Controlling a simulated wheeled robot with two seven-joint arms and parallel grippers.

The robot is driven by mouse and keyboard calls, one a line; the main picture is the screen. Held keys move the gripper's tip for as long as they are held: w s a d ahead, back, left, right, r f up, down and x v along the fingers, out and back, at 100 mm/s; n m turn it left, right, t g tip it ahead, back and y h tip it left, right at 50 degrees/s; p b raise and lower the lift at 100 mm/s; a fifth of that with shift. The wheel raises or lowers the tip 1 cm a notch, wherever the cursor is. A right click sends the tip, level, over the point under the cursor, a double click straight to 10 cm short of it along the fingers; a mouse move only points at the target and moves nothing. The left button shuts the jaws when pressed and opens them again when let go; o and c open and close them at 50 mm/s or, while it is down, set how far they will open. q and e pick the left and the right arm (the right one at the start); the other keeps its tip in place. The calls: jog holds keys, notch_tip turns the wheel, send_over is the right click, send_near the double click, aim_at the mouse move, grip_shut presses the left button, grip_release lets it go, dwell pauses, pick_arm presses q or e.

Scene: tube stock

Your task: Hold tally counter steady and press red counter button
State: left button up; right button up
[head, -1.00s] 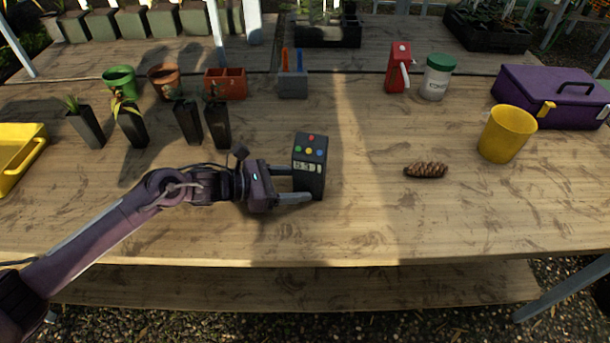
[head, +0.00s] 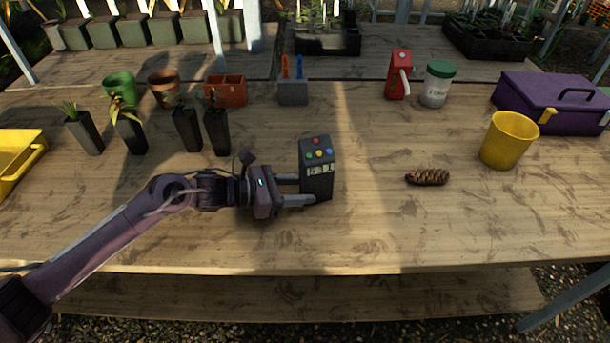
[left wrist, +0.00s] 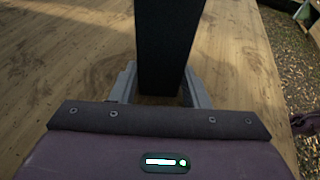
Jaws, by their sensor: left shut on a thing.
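The tally counter (head: 317,180) is a dark upright box on the wooden table. Its top has a red button (head: 316,141) at the back, with yellow, green and blue buttons around it, and a small number display on the front. My left gripper (head: 306,192) is shut on the counter's lower part from the left. In the left wrist view the dark counter body (left wrist: 165,45) stands between the two grey fingers (left wrist: 158,88); its top is out of that view. My right gripper is not in view.
A pinecone (head: 428,177) and a yellow cup (head: 508,140) stand to the right, with a purple toolbox (head: 540,100) behind. A red dispenser (head: 397,75) and a green-lidded jar (head: 437,85) are farther back. Dark plant pots (head: 217,132) stand left. The table around the counter is clear.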

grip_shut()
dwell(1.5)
